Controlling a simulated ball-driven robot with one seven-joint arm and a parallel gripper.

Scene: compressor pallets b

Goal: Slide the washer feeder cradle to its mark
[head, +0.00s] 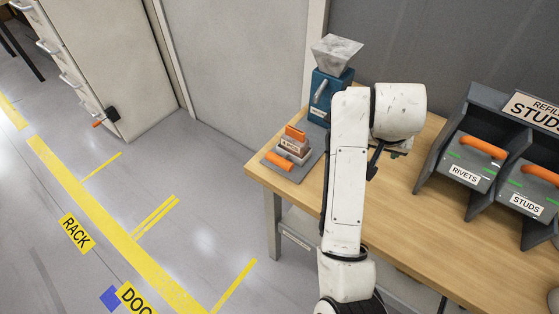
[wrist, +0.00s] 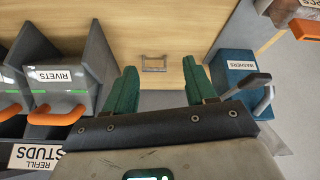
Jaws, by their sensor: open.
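The blue washer feeder (head: 322,94) with its grey hopper stands at the back left of the table. In the wrist view the feeder (wrist: 232,68) with its WASHERS label is to the right of my gripper. In front of it a stepped grey block with orange parts (head: 291,147), seemingly the cradle, sits on a dark plate (head: 311,160); its label is unreadable. It shows partly in the wrist view (wrist: 307,28). My gripper (wrist: 160,88) is open and empty, its green fingers apart above the table's back edge. In the head view my arm mostly hides it.
A small rectangular outline or bracket (wrist: 153,63) lies on the wood beyond the fingers. The RIVETS bin (head: 466,160) and STUDS bin (head: 527,192) with orange handles stand on the right. The table's (head: 408,225) middle front is clear. A cabinet (head: 100,60) stands left, across the floor.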

